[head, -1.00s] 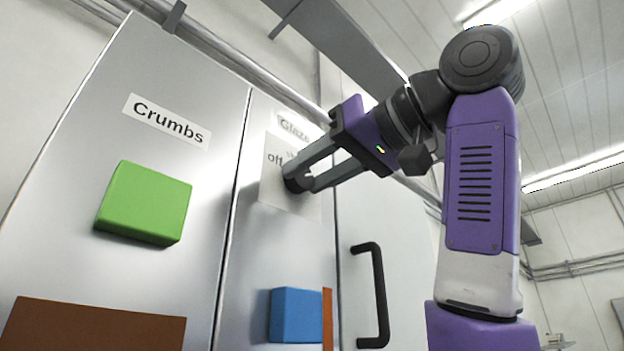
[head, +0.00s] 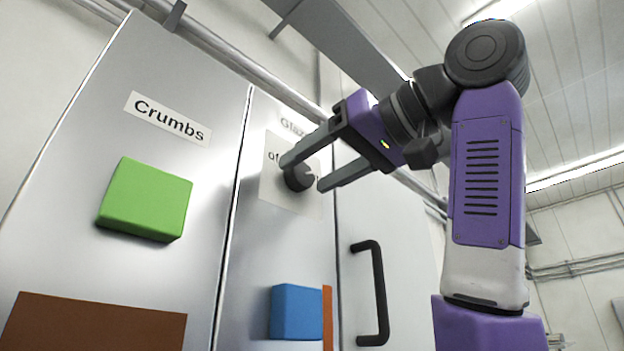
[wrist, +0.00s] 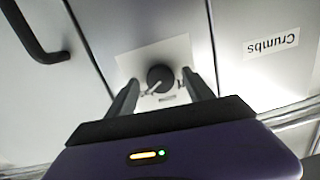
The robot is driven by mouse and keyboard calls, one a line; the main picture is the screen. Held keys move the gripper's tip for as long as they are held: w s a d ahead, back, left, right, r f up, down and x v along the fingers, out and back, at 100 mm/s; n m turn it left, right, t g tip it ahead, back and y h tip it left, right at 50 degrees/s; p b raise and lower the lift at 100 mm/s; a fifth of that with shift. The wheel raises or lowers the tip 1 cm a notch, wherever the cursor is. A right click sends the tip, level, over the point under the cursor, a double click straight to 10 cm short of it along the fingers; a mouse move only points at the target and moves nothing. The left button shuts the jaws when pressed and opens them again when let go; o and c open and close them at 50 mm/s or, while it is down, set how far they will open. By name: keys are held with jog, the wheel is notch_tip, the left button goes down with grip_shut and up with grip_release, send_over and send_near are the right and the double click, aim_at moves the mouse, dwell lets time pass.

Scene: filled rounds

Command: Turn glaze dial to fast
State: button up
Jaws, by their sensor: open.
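The glaze dial (head: 298,178) is a dark round knob on a pale plate (head: 272,190) under the partly hidden "Glaze" label (head: 291,124). "off" shows at the plate's left; the other marks are mostly covered. In the wrist view, the dial (wrist: 161,77) has a light pointer line toward the lower left, in a picture where the lettering is upside down. I cannot read which mark it meets. My gripper (head: 306,174) is open, its fingers spread on either side of the dial and apart from it. It also shows in the wrist view (wrist: 160,86).
Left is a "Crumbs" panel (head: 166,118) with a green block (head: 145,198) and a brown block (head: 95,325) below. A blue block (head: 296,312) and an orange strip (head: 327,318) are under the dial. A dark handle (head: 378,290) stands out at right.

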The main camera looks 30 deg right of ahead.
jog(key=b+v, duration=0.2)
jog(key=v, duration=0.5)
jog(key=shift+b, duration=0.4)
jog(key=shift+s, duration=0.1)
